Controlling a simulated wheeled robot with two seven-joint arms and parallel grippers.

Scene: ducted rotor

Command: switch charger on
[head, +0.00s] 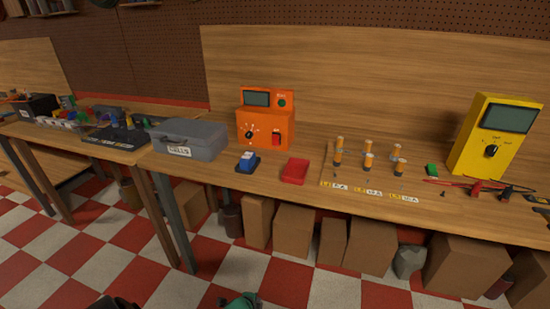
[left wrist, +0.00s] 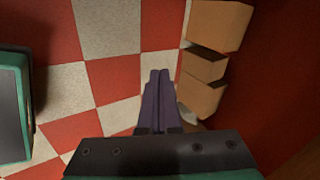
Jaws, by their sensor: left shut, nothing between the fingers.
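The charger (head: 266,125) is an orange box standing on the workbench against the wooden back panel in the head view. It has a dark screen, a dial (head: 250,134) with white marks, a red rocker switch (head: 276,137) at the lower right of its front, and a green round button by the screen. I cannot tell the switch position. My left gripper (left wrist: 159,78) is shut and empty in the left wrist view, pointing down over the checkered floor. It is well away from the charger. My right gripper is not in view.
A blue-topped holder (head: 247,162) and a red tray (head: 295,171) lie in front of the charger. A grey toolbox (head: 190,138) stands left, orange-topped cells (head: 368,161) and a yellow meter (head: 495,138) right. Cardboard boxes (head: 293,230) fill the space under the bench.

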